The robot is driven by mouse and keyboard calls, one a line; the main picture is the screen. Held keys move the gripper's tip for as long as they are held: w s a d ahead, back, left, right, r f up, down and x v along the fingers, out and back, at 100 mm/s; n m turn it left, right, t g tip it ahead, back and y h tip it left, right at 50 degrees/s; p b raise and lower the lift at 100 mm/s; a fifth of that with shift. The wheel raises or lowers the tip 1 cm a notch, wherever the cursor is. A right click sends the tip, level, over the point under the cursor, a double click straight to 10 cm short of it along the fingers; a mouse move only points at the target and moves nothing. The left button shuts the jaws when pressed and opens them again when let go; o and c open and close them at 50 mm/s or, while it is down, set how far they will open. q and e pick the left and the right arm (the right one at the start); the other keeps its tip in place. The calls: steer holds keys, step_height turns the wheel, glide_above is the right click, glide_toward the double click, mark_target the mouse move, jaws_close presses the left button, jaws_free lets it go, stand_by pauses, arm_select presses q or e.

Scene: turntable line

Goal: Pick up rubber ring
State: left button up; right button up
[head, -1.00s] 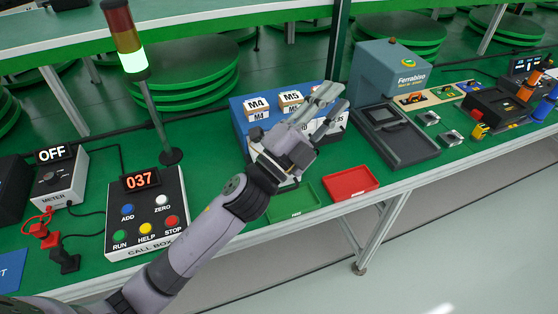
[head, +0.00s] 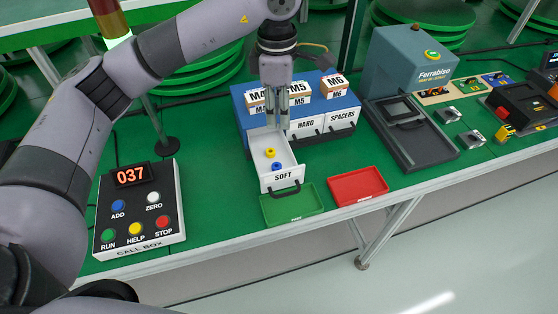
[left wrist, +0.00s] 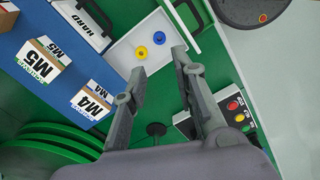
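Two rubber rings, one yellow (head: 269,153) and one blue (head: 277,166), lie in the pulled-out white drawer marked SOFT (head: 283,181). In the left wrist view the yellow ring (left wrist: 159,38) and blue ring (left wrist: 142,53) lie apart on the white drawer floor (left wrist: 122,56). My left gripper (head: 279,130) points down over the rear part of the drawer, in line with the rings. In the left wrist view its two fingers (left wrist: 160,62) are apart with nothing held between them. The rings are beyond the fingertips. My right gripper does not show.
The blue cabinet (head: 240,116) carries boxes marked M4, M5 and M6 and has closed HARD (head: 307,126) and SPACERS drawers. A green tray (head: 292,204) and red tray (head: 358,185) lie in front. The call box (head: 140,215) stands left, the grey Ferrabiso machine (head: 410,65) right.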

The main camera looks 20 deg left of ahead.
arm_select(q)
steer(key=p, duration=0.2)
glide_above(277, 165)
step_height(277, 165, down, 12)
steer(key=shift+s+r, duration=0.15)
step_height(277, 165, down, 5)
steer(key=shift+r+p, duration=0.1)
steer(key=shift+p, duration=1)
steer(key=shift+f, duration=0.3)
steer(key=shift+c, duration=0.2)
steer(key=c, duration=0.3)
steer(key=shift+r, duration=0.1)
steer(key=shift+c, duration=0.2)
